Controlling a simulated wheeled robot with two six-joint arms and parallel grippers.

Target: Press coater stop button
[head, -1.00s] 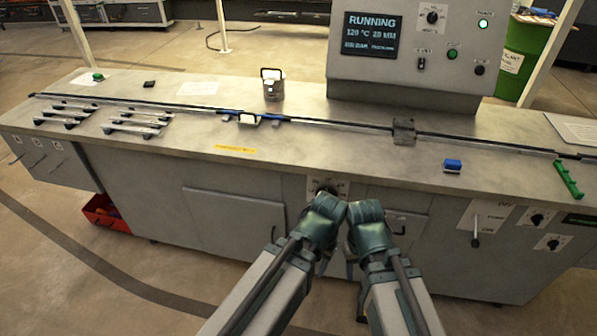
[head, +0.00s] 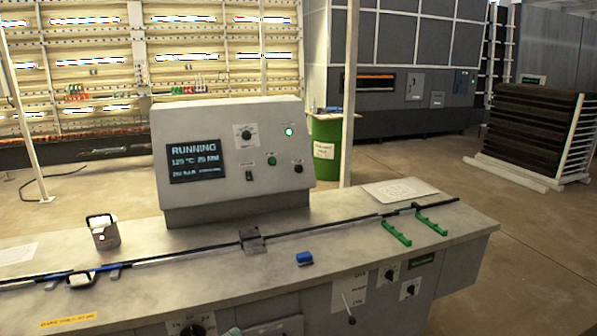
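The coater's grey control panel (head: 225,145) stands on the bench, left of centre in the head view. Its screen (head: 196,161) reads RUNNING, 120 °C and a second figure in mm. Right of the screen are a black rotary knob (head: 246,134), a lit pale-green lamp (head: 289,131), a green button (head: 272,159), a dark round button (head: 298,168) and a small toggle switch (head: 249,175). The small labels are unreadable, so I cannot tell which control is the stop button. Only a sliver of my teal arm shows at the bottom edge; neither gripper's fingers are visible.
A green barrel (head: 325,150) and a post (head: 349,100) stand behind. The space before the panel looks mostly clear.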

